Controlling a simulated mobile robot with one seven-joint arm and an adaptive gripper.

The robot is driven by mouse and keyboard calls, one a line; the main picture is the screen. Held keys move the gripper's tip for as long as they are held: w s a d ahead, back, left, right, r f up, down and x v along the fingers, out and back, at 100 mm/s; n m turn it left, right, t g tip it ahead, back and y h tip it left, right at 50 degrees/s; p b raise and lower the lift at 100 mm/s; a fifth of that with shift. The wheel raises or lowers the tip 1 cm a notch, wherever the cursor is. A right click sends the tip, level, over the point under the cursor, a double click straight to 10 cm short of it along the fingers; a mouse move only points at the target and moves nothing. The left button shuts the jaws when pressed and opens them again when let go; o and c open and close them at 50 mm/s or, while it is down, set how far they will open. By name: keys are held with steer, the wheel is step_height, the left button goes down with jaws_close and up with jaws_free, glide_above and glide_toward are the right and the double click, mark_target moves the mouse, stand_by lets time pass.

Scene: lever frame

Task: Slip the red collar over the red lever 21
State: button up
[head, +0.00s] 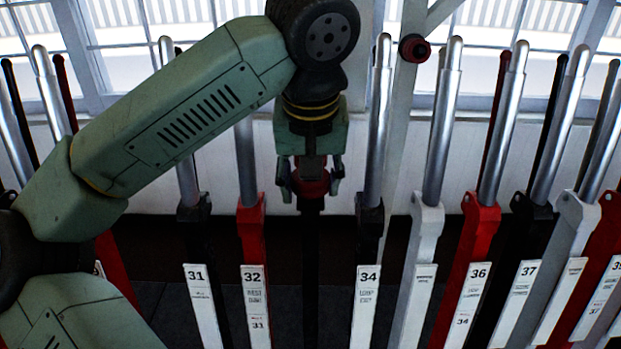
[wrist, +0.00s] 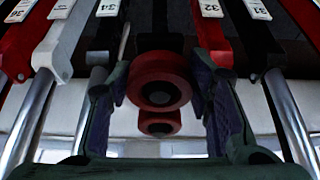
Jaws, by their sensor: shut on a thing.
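My gripper (head: 311,178) points down in the middle of the head view, its two fingers shut on the red collar (head: 313,187). In the wrist view the collar (wrist: 160,70) is a thick red ring between the fingertips, and a smaller red ring shape (wrist: 158,123) shows below it. I cannot tell whether that is part of the same piece. The collar is in front of or above a dark lever body (head: 311,240) between levers 32 and 34; I cannot tell if they touch. No plate reading 21 is visible, so I cannot pick out red lever 21.
Levers stand close in a row: black 31 (head: 197,235), red 32 (head: 251,230), black 34 (head: 369,230), red 36 (head: 477,232) and black 37 (head: 531,225), with upright metal handles. A red spool-like piece (head: 414,48) sits at a pale post. Windows are behind.

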steer(key=o, duration=1.2)
steer(key=shift+o, duration=0.2)
steer(key=shift+o, duration=0.8)
steer(key=shift+r, duration=0.1)
steer(key=shift+p+v, duration=2.35)
steer(key=shift+v, duration=2.1)
